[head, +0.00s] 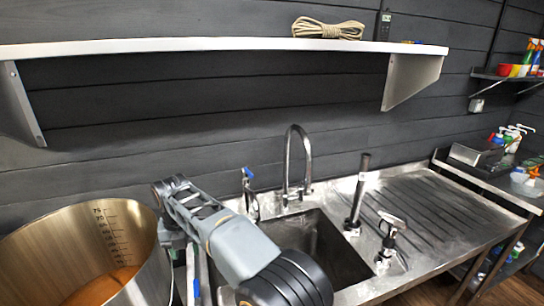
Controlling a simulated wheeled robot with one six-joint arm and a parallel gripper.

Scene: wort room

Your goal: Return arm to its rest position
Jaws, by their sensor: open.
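My arm comes in from the bottom middle, with a dark round joint and a grey link in front of the sink. My gripper (169,212) is at its far end, pointing up and left. Its black fingers are spread apart, and I see nothing held between them. It shows in front of the right rim of a large metal kettle (133,232); I cannot tell whether it touches the rim. The lower finger is partly hidden.
The kettle has brownish liquid inside. A steel sink (318,246) with a tall faucet (307,160) and a ribbed drainboard (425,215) lies right. A white shelf (200,45) holding coiled rope (328,29) spans the wall above. Bottles stand on a far-right rack.

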